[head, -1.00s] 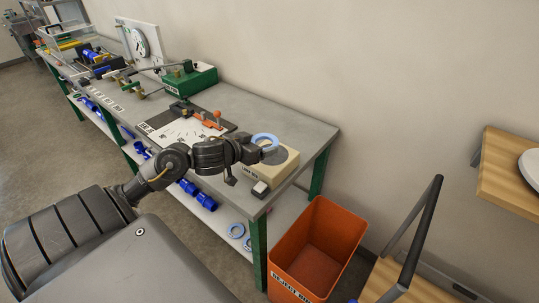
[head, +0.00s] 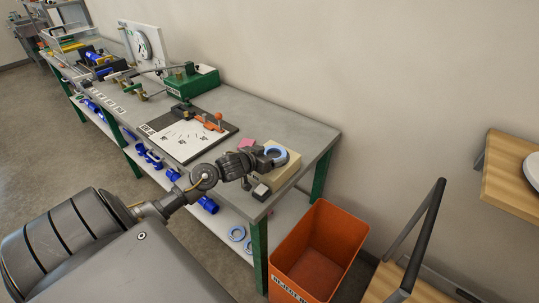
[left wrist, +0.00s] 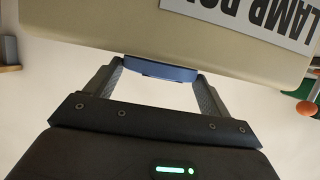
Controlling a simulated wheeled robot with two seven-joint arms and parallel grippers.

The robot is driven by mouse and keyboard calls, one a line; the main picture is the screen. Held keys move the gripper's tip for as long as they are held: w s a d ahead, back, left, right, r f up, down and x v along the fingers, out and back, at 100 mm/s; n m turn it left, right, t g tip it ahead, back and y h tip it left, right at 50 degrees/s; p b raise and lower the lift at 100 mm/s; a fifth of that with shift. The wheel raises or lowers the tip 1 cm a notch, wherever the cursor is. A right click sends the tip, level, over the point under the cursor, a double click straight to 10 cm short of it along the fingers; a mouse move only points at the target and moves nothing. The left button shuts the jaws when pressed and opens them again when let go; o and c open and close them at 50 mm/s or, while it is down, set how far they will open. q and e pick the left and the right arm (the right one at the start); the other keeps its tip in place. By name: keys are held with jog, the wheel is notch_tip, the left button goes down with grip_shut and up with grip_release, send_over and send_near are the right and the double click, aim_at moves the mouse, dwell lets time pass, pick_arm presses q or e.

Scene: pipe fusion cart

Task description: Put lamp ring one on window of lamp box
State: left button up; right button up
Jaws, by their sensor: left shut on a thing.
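The lamp box (head: 290,176) is a beige block at the near right end of the bench. Its labelled face also shows in the left wrist view (left wrist: 95,28), close in front of my fingers. My left gripper (head: 268,156) is shut on a blue ring (head: 281,154) and holds it at the box's top. In the left wrist view the ring (left wrist: 160,70) shows as a thin blue edge between the fingertips, partly behind the box's edge. The window is hidden, and I cannot tell whether the ring touches the box. My right gripper is not in view.
A small block with a light top (head: 261,191) stands at the bench's front edge beside the box. A pink piece (head: 246,144) lies behind my wrist. A dark board with a white sheet (head: 185,139) lies to the left. An orange bin (head: 318,247) stands below the bench end.

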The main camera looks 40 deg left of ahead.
pick_arm(q)
jog(key=shift+f, duration=0.15)
jog(key=o, duration=0.9)
jog(key=v, duration=1.2)
jog(key=shift+r+b, duration=0.25)
jog(key=shift+b, duration=0.1)
